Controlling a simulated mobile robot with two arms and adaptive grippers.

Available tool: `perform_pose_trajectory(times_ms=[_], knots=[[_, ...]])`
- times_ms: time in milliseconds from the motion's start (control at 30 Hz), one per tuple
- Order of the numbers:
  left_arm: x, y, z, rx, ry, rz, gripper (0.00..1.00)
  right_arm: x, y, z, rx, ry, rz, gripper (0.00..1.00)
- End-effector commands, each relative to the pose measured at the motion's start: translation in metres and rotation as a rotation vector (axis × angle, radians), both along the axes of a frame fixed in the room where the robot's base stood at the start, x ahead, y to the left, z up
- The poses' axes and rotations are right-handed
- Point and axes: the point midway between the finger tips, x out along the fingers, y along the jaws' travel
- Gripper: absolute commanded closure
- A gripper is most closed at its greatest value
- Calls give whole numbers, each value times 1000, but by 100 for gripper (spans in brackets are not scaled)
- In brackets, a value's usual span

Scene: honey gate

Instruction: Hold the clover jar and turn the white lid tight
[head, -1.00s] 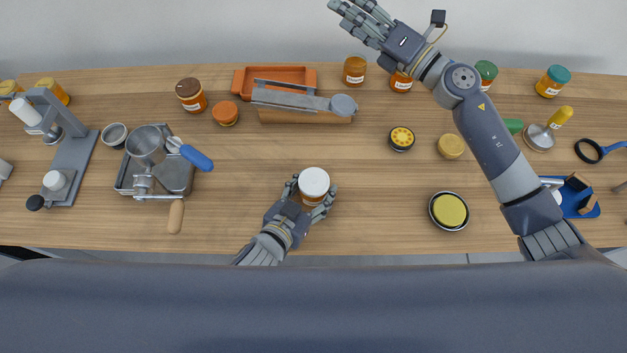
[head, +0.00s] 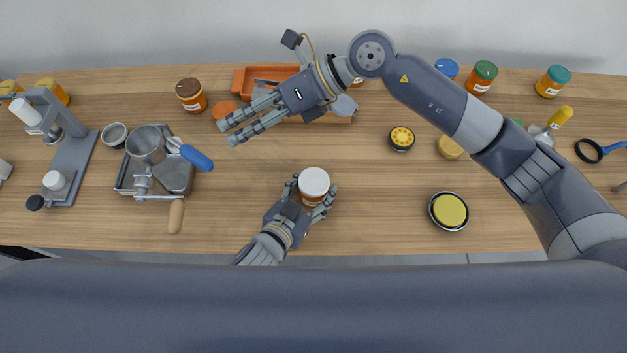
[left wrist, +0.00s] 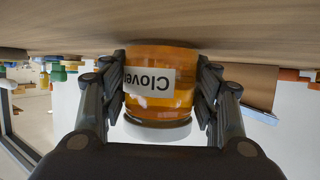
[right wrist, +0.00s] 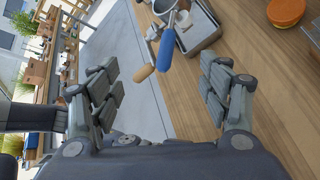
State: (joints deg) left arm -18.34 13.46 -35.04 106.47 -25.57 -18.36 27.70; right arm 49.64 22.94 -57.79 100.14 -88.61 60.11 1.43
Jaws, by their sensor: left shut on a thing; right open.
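The clover jar (head: 313,199) stands upright near the table's front edge, amber with a white label. In the left wrist view its label reads "Clover", upside down, on the jar body (left wrist: 182,92). The white lid (head: 314,181) sits on its top; I cannot tell how tight it is. The lid's white edge shows in the left wrist view (left wrist: 155,132). My left gripper (head: 315,203) is shut around the jar's body, fingers on both sides. My right gripper (head: 233,133) is open and empty in the air, behind and left of the jar. It also shows in the right wrist view (right wrist: 160,85).
A metal tray (head: 125,180) with a cup and blue-handled tool is at left. An orange bin (head: 240,80), partly hidden by my right arm, and several jars line the back. A yellow-topped round tin (head: 449,211) is at right. Table around the held jar is clear.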

Motion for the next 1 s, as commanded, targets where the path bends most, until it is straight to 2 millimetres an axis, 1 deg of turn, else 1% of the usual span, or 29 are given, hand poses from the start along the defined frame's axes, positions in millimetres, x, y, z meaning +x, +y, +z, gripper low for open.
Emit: perform_pose_trajectory(times_ms=[33, 167, 267, 400, 533, 700, 900, 1000], knots=[[0, 0, 0, 1, -1, 1, 87, -7, 0, -6, -50, -9, 28, 29], [0, 0, 0, 1, -1, 1, 87, -21, -6, -26, -188, -30, 86, 29], [0, 0, 0, 1, -1, 1, 87, -30, -14, -40, -297, -50, 124, 29], [0, 0, 0, 1, -1, 1, 87, -37, -30, -58, -453, -83, 162, 29], [0, 0, 0, 1, -1, 1, 87, -38, -50, -72, -603, -120, 183, 29], [0, 0, 0, 1, -1, 1, 87, -35, -78, -84, -789, -175, 190, 29], [0, 0, 0, 1, -1, 1, 87, -28, -103, -89, -941, -224, 180, 29], [0, 0, 0, 1, -1, 1, 87, -25, -110, -90, -981, -238, 174, 29]])
